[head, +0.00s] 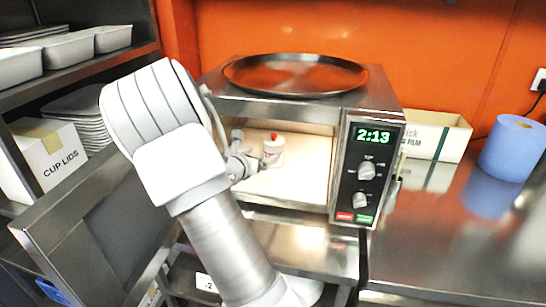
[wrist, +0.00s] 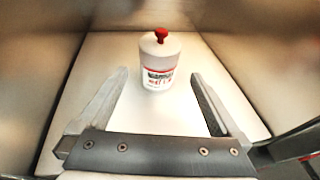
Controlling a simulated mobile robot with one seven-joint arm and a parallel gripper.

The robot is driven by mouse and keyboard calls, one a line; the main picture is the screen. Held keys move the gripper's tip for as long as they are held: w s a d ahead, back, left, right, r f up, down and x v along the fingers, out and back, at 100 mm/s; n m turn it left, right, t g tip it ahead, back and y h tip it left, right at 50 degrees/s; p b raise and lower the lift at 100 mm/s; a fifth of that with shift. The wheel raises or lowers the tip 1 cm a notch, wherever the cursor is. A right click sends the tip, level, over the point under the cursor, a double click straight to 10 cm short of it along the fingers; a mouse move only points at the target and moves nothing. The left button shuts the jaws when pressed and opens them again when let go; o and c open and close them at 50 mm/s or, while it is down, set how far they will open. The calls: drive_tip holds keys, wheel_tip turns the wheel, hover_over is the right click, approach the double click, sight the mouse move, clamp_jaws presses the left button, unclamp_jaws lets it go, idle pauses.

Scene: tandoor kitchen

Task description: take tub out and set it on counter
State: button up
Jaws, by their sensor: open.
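The tub (head: 273,151) is small and white, with a red knob on its lid and printing on its side. It stands upright on the pale floor inside the open microwave (head: 237,102). In the wrist view the tub (wrist: 160,62) is ahead of my gripper (wrist: 158,80), centred between the two fingers and slightly beyond their tips. My gripper (head: 250,165) is open and empty at the microwave's mouth, left of the tub in the head view. The microwave door (head: 85,225) hangs open at left. The steel counter (head: 450,235) lies right of the microwave.
A round steel tray (head: 295,75) rests on top of the microwave. A film box (head: 437,135) and a blue roll (head: 514,147) stand at the counter's back. The counter's front is clear. A shelf with a cup lids box (head: 45,160) is at left. The cavity walls flank my gripper.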

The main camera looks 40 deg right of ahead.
sight(274, 146)
drive_tip(key=x, duration=1)
drive_tip(key=shift+w+r, duration=0.15)
drive_tip(key=c, duration=1.3)
drive_tip(key=shift+c, duration=0.6)
drive_tip(key=shift+r, duration=0.15)
